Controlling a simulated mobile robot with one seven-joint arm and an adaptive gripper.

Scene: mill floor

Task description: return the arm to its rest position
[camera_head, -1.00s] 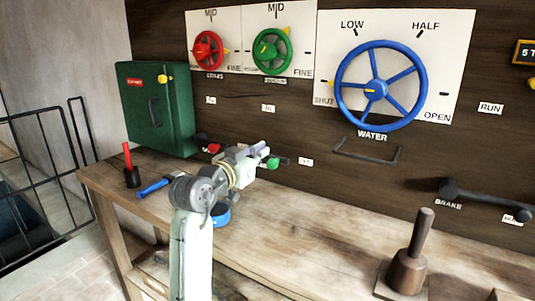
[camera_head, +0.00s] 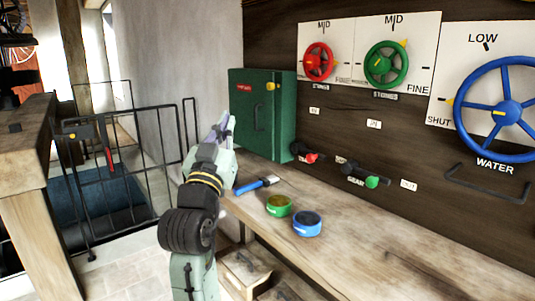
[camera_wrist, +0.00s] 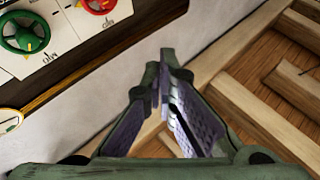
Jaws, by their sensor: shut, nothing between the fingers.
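My arm reaches up from the bottom of the head view. My gripper (camera_head: 222,125) is at its far end, in front of the pale wall and left of the green cabinet (camera_head: 284,115), apart from it. In the wrist view my gripper (camera_wrist: 165,78) has its two fingers meeting at the tips, with nothing held between them. The fingers point toward a pale wall and wooden beams.
The bench (camera_head: 375,215) holds a blue-handled tool (camera_head: 255,185), a green bowl (camera_head: 279,205) and a blue bowl (camera_head: 307,223). The wall carries a red wheel (camera_head: 318,61), green wheel (camera_head: 384,64) and blue wheel (camera_head: 506,112). A black railing (camera_head: 135,165) stands left.

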